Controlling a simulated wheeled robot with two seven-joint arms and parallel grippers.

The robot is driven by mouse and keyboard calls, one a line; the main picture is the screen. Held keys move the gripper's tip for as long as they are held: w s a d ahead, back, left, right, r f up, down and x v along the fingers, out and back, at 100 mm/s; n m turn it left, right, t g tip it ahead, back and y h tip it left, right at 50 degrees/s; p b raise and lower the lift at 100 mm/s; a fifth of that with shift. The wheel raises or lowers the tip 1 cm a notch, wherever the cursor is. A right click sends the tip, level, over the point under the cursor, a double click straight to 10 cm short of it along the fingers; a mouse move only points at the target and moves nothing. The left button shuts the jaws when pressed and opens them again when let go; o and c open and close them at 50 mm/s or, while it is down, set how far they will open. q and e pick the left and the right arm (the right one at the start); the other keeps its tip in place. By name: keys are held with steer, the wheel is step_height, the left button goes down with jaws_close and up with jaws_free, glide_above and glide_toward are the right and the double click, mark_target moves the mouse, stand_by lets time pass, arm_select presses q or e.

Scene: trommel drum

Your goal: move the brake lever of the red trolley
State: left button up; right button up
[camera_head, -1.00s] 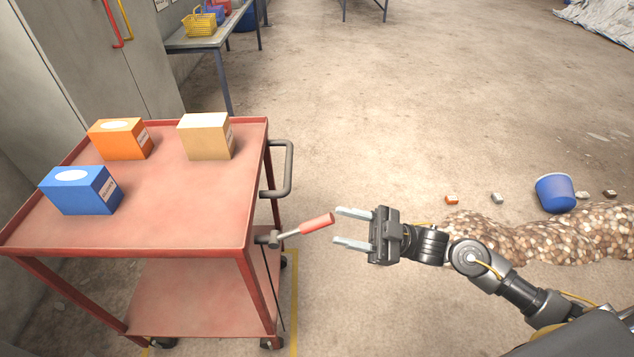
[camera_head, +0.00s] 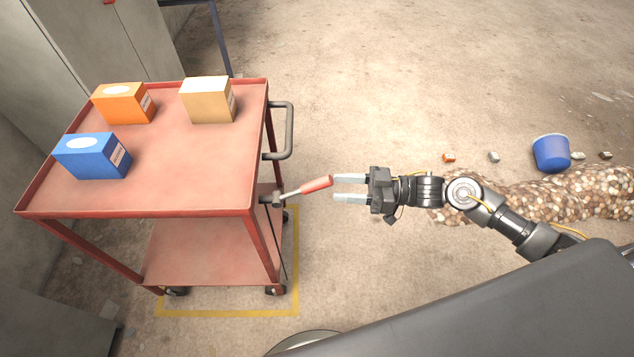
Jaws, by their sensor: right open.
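The red trolley (camera_head: 185,185) stands at the left, with a top tray and a lower shelf. Its brake lever (camera_head: 315,185) has a red grip on a grey rod and sticks out to the right from the trolley's right front corner, tilted slightly up. My right gripper (camera_head: 350,188) is open, its two fingers pointing left at the lever. The end of the red grip lies close to the fingertips, near the upper one; I cannot tell if they touch. Nothing is held. My left gripper is not in view.
Blue (camera_head: 92,157), orange (camera_head: 124,104) and tan (camera_head: 208,100) boxes stand on the trolley top. A grey push handle (camera_head: 290,130) juts out above the lever. Yellow floor tape (camera_head: 230,313) runs around the trolley. A pebble heap (camera_head: 540,195) and blue bucket (camera_head: 551,153) lie right.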

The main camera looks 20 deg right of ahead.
mark_target(317, 183)
steer(key=p+x, duration=0.1)
steer(key=x, duration=0.5)
steer(key=shift+w+a, duration=0.1)
steer(key=shift+a, duration=0.3)
jaws_close()
